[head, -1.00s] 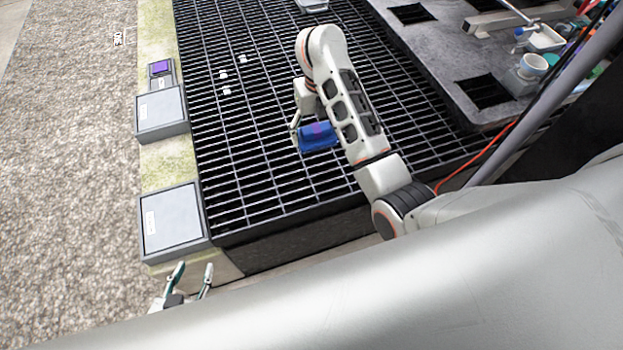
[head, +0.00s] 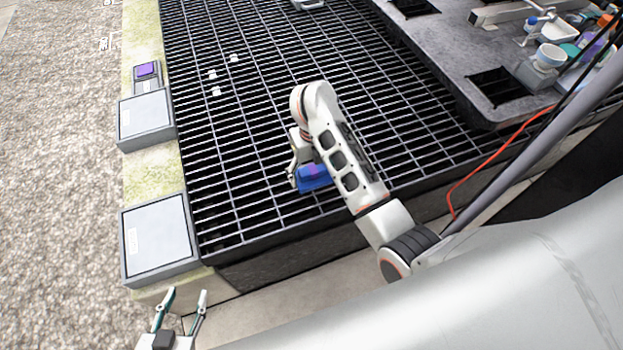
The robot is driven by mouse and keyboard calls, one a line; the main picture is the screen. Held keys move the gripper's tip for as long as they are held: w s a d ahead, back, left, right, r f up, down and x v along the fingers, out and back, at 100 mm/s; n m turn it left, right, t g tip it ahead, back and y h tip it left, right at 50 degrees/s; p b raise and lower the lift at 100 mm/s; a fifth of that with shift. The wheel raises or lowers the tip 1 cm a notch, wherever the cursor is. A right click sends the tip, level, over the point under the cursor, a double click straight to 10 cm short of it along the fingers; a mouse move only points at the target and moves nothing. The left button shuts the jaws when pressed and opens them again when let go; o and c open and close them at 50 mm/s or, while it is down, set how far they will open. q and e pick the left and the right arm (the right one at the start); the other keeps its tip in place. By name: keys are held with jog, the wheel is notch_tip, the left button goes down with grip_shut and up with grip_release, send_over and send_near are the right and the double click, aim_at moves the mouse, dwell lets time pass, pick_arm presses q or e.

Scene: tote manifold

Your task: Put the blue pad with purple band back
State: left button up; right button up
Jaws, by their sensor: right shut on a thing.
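The blue pad with purple band (head: 314,179) is in the head view, near the middle, above the dark grating. My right gripper (head: 294,179) is shut on its left end, and my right arm partly covers its right end. The pad appears held over the grating; its exact height is hard to tell. My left gripper (head: 182,312) is at the bottom left, with its two fingers apart and nothing between them. It is in front of the near grey box on the wall.
Two grey-lidded boxes (head: 146,116) (head: 157,238) sit on the mossy ledge at left, with a small purple-topped block (head: 147,69) behind. Several small white pieces (head: 213,75) lie on the grating (head: 255,110). A grey bench (head: 440,50) with square holes and cups stands at right; a red cable (head: 480,165) runs below it.

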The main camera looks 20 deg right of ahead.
aim_at(313, 181)
jog(key=f, duration=0.2)
jog(key=f+b, duration=0.1)
jog(key=f, duration=0.1)
jog(key=shift+s+b, duration=0.2)
jog(key=shift+b, duration=0.1)
jog(key=shift+f, duration=0.25)
jog(key=shift+w+r, duration=0.15)
jog(key=shift+r, duration=0.05)
jog(key=shift+c, duration=0.4)
jog(key=o, duration=1.1)
jog(key=shift+c, duration=0.2)
pick_arm(q)
jog(key=shift+w+d, duration=0.25)
jog(key=shift+d, duration=0.05)
